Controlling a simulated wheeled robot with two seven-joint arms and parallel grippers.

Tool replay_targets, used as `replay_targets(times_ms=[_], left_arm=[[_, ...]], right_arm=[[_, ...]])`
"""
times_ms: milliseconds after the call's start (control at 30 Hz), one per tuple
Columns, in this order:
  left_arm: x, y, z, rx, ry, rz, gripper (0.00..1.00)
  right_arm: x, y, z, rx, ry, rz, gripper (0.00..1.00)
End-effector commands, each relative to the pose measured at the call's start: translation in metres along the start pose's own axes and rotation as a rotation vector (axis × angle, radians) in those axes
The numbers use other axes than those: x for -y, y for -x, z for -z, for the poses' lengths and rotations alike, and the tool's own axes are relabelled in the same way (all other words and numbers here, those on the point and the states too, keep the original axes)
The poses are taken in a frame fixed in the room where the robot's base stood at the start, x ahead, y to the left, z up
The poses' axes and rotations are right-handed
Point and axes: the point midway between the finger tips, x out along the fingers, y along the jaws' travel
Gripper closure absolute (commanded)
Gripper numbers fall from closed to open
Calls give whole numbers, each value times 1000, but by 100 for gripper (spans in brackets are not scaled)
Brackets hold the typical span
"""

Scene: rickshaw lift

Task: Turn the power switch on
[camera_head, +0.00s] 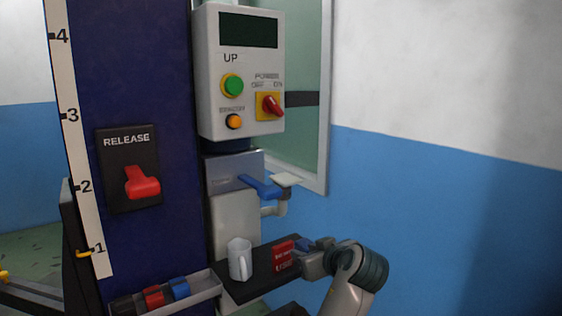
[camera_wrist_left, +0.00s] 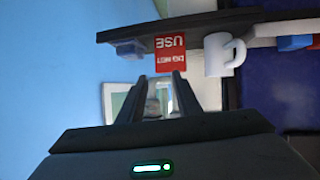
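The power switch is a red knob (camera_head: 271,105) on a yellow plate at the right of the grey control box (camera_head: 240,65). OFF and ON labels stand above it. The knob slants; I cannot tell which label it points to. The display (camera_head: 248,30) on the box is dark. My left gripper (camera_head: 306,262) is low at the right, beside the shelf and well below the switch. In the left wrist view its two fingers (camera_wrist_left: 162,85) stand apart with nothing clearly between them. My right gripper is not in view.
A dark shelf (camera_head: 246,290) holds a white mug (camera_head: 240,260) and a red sign (camera_head: 283,255) near my gripper. A blue lever (camera_head: 260,187) sticks out below the box. A red release switch (camera_head: 141,183) is on the blue column. Free room lies right of the box.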

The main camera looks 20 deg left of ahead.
Motion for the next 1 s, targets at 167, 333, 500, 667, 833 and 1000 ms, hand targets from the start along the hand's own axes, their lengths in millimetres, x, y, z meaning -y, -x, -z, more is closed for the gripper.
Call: replay_targets(times_ms=[167,333,500,667,833,1000], left_arm=[[-22,42,75,-119,134,19,69],[-36,109,161,-268,317,38,69],[-36,178,227,-401,489,47,69],[-32,221,260,-479,595,48,69],[-29,238,271,-509,637,48,69],[-28,239,272,-510,639,47,69]], right_arm=[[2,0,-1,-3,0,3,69],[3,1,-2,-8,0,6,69],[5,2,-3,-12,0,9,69],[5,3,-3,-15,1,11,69],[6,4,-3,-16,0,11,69],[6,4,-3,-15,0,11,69]])
